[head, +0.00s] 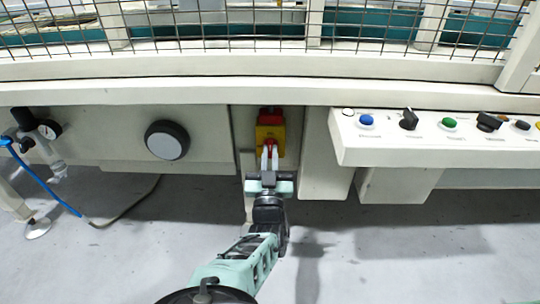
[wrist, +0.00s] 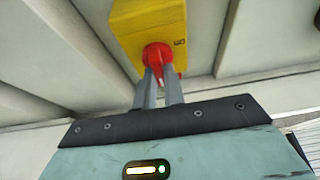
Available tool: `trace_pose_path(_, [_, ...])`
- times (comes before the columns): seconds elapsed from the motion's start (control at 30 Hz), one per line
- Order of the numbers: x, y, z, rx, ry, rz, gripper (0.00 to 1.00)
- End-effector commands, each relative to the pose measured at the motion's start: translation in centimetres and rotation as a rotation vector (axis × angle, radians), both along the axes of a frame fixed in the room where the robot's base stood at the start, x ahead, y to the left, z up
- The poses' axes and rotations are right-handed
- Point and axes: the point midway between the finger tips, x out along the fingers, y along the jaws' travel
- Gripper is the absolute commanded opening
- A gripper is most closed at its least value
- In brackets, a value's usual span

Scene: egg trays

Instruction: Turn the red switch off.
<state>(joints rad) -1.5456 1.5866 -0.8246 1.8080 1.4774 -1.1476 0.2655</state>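The red switch (head: 268,142) is a rotary knob with a handle, on the front of a yellow box fixed to the pale machine. In the wrist view the red switch (wrist: 157,54) stands out from the yellow box (wrist: 143,24). My gripper (head: 269,152) points up at it from below. In the wrist view the two grey fingers of my gripper (wrist: 160,76) lie close together, one on each side of the red handle, with its tip showing in the narrow gap. The fingertips partly hide the handle, so its exact angle is hard to read.
A control panel (head: 350,145) with a blue button (head: 366,121), a green button (head: 449,124) and black switches juts out to the right. A wire mesh guard is above. The grey floor below is mostly clear.

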Motion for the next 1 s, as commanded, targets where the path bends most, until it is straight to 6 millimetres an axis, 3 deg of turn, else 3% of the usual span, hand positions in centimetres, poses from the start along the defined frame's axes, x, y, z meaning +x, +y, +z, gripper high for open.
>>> trace_pose_path(0.47, [0.00,-0.08,0.13,-0.054,0.001,-0.002,0.00])
trace_pose_path(1.0, [-0.02,-0.17,0.40,-0.489,0.016,-0.002,0.00])
